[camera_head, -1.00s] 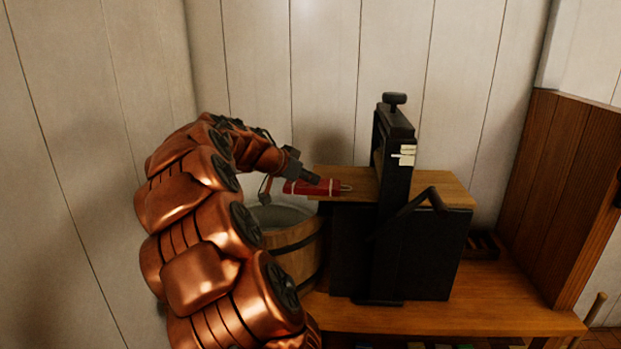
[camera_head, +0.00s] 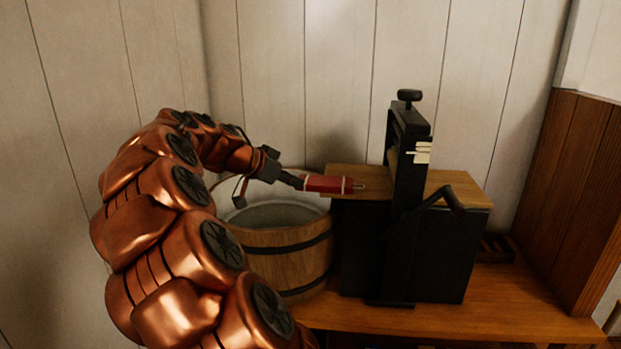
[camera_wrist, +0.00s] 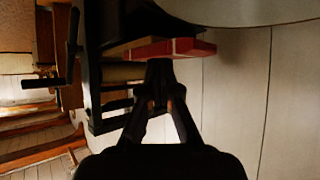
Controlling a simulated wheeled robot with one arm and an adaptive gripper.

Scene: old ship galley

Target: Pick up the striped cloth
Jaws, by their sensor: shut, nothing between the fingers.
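A red cloth with white stripes (camera_head: 328,184) lies on the left end of the wooden board (camera_head: 345,172) of the black press. It looks folded or rolled, and its left end reaches the board's left edge. My gripper (camera_head: 297,182) is at the cloth's left end, above the bucket, shut and empty. In the wrist view the shut fingertips (camera_wrist: 160,72) appear just below the red cloth (camera_wrist: 165,48). Whether they touch it I cannot tell.
The black press (camera_head: 408,200) stands upright right of the cloth, with a lever handle (camera_head: 452,200) on its right. A wooden bucket (camera_head: 285,262) stands below my gripper. The pale plank wall (camera_head: 340,80) is close behind. The bench (camera_head: 450,322) is clear in front.

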